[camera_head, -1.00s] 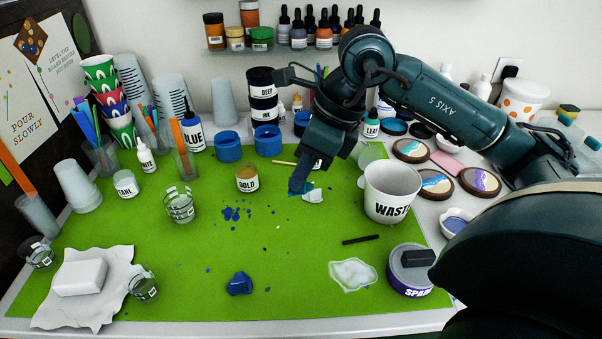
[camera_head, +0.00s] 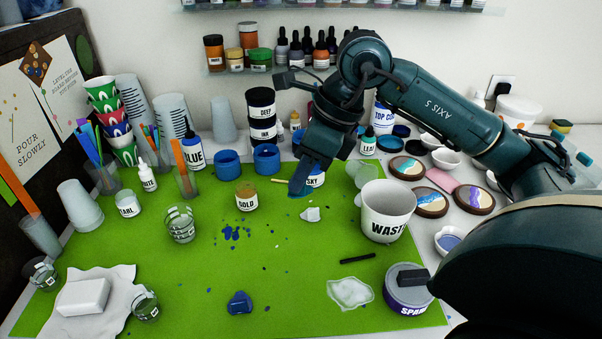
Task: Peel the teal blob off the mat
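My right gripper (camera_head: 300,188) points down over the back middle of the green mat (camera_head: 330,250). Its fingers look closed, with a small bit of the teal blob (camera_head: 299,195) showing at the tips. Most of the blob is hidden by the fingers. The tips appear a little above the mat, behind a white lump (camera_head: 310,214). A dark blue lump (camera_head: 239,302) sits at the front of the mat. My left gripper is not in view.
The WASTE cup (camera_head: 387,212) stands right of my gripper, the GOLD jar (camera_head: 246,198) left of it, and the SKY jar (camera_head: 316,178) close behind. Blue drops (camera_head: 232,233) and a black stick (camera_head: 357,259) lie on the mat.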

